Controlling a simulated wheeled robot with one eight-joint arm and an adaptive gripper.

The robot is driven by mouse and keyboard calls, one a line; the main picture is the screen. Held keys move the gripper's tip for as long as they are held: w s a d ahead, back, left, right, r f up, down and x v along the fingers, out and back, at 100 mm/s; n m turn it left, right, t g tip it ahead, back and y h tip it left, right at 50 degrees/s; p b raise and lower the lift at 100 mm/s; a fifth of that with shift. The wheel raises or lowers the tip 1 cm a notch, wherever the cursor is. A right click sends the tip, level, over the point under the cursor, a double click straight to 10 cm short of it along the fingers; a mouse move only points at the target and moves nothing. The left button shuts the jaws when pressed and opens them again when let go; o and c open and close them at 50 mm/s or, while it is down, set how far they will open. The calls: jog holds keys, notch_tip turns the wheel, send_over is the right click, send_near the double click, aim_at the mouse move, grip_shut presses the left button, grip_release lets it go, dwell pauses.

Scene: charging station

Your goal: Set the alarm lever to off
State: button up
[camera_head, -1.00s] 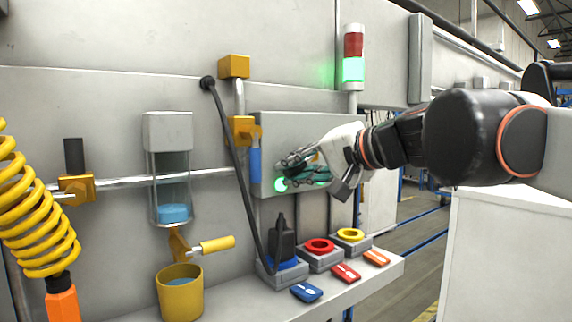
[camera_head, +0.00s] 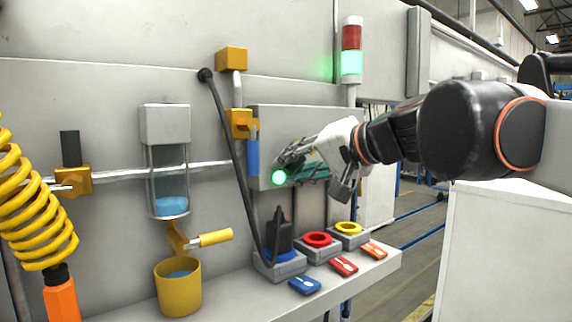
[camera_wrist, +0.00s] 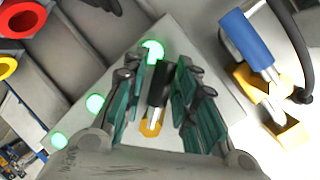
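A lever with a black handle (camera_wrist: 158,82) and an orange base sits on the grey panel (camera_wrist: 185,45), between my gripper's fingers in the wrist view. I take it for the alarm lever. My gripper (camera_wrist: 157,100) is open, with teal-padded fingers on both sides of the lever and gaps showing between. In the head view my gripper (camera_head: 295,162) is in front of the grey panel (camera_head: 300,118) and hides the lever. A signal tower (camera_head: 351,62) above has its green section lit and its red one dark.
A blue-handled valve (camera_head: 252,155) is left of the panel; it also shows in the wrist view (camera_wrist: 248,38). Green lights (camera_wrist: 95,103) glow on the panel. Below, a shelf (camera_head: 350,278) holds blue, red and yellow ringed sockets and coloured tags. A white cabinet (camera_head: 505,245) stands right.

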dwell(0.3)
jog(key=v, duration=1.2)
jog(key=s+d+f+n+g+h+b, duration=0.1)
jog(key=f+b, duration=1)
jog(key=f, duration=1.4)
jog(key=s+d+f+n+g+h+b, duration=0.1)
jog(key=s+d+f+h+b, duration=0.3)
jog(key=f, duration=2.1)
jog(key=s+d+f+n+g+h+b, duration=0.1)
jog(key=s+d+f+h+b, duration=0.2)
jog(key=f+b, duration=1.7)
jog(key=s+f+h, duration=0.1)
jog(key=s+f, duration=0.3)
jog(key=f, duration=0.1)
jog(key=shift+s+d+f+g, duration=0.2)
jog(key=shift+f+g, duration=0.2)
